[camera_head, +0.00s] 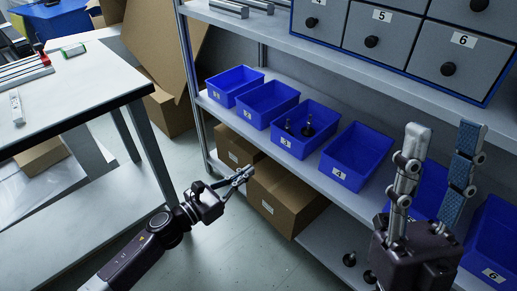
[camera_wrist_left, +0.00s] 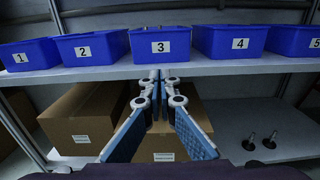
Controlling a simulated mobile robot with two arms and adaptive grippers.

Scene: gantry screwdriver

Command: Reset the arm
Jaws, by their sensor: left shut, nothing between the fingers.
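My left arm (camera_head: 150,243) comes in from the lower left. Its gripper (camera_head: 247,171) is shut and empty, in the gap in front of the shelf, beside a cardboard box. In the left wrist view the gripper's fingertips (camera_wrist_left: 154,75) meet just below blue bin 3 (camera_wrist_left: 160,44), apart from it as far as I can tell. My right gripper (camera_head: 444,128) stands upright at the right, its two fingers wide apart with nothing between them. It partly hides the bins behind it.
Numbered blue bins line the middle shelf (camera_head: 315,177); bin 3 (camera_head: 297,143) holds dark parts. Cardboard boxes (camera_head: 283,203) sit below, with dark parts (camera_head: 350,259) on the lower shelf. Grey drawers (camera_head: 375,38) are above. A white table (camera_head: 80,85) stands left; floor between is open.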

